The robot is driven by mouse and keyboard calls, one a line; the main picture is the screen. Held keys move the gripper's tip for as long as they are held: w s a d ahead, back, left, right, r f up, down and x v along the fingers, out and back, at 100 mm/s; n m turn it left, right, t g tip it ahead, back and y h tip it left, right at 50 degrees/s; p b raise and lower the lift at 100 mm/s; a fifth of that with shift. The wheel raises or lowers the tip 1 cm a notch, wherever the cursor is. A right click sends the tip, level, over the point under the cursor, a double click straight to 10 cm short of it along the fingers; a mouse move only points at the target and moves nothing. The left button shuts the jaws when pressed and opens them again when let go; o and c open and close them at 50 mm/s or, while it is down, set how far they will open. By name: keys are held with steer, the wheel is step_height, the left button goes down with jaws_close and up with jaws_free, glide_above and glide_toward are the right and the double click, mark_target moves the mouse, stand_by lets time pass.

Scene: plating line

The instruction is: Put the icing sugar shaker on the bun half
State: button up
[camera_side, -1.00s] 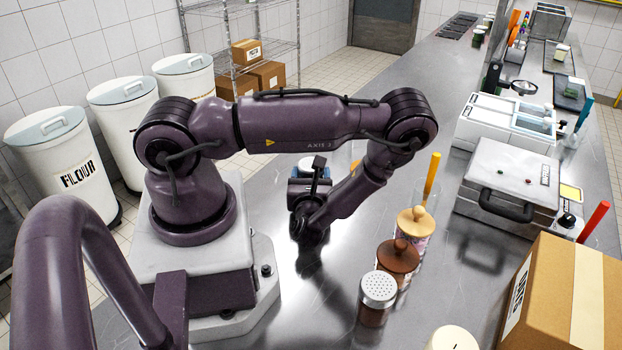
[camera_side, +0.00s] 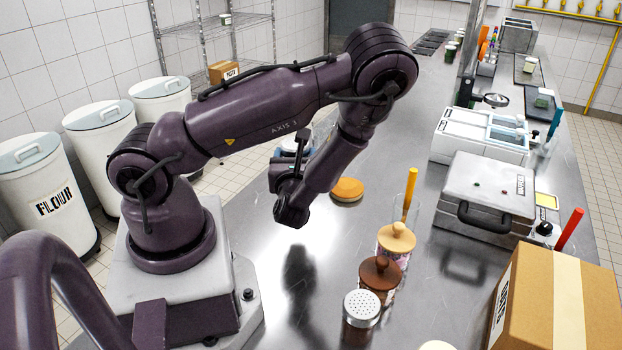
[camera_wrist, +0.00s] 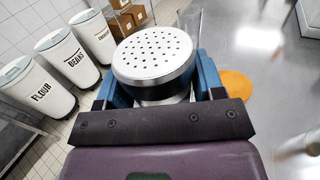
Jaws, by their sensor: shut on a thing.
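The shaker, with a round silver perforated lid (camera_wrist: 154,54), is between the blue fingers of my gripper (camera_wrist: 160,82) in the wrist view. Its body is mostly hidden below the lid. In the side view my gripper (camera_side: 290,160) is raised above the counter, and my wrist hides most of the shaker. The bun half (camera_side: 347,188) is a flat orange-tan round lying on the steel counter, just right of my gripper, apart from it. Nothing stands on it. In the wrist view the bun half (camera_wrist: 238,90) shows right of the right finger.
Another shaker (camera_side: 361,312) with brown contents, a dark-lidded jar (camera_side: 380,275), a pale-lidded jar (camera_side: 396,238) and a glass with a yellow-handled tool (camera_side: 409,195) line the counter's front. A closed press (camera_side: 485,190) and a cardboard box (camera_side: 555,300) stand at right.

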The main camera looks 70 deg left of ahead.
step_height(320, 180, up, 5)
steer(key=w+d+m+t, duration=0.1)
steer(key=w+d+t, duration=0.1)
steer(key=w+d, duration=0.1)
glide_above(347, 183)
steer(key=shift+h, duration=0.3)
steer(key=f, duration=0.9)
steer(key=shift+s+d, duration=0.2)
steer(key=shift+s, duration=0.1)
steer(key=shift+w+a+f, duration=0.1)
steer(key=shift+w+f, duration=0.05)
steer(key=shift+f, duration=0.8)
steer(key=shift+w+a+f, duration=0.1)
steer(key=shift+f, duration=0.8)
steer(key=shift+f, duration=0.15)
steer(key=o, duration=1)
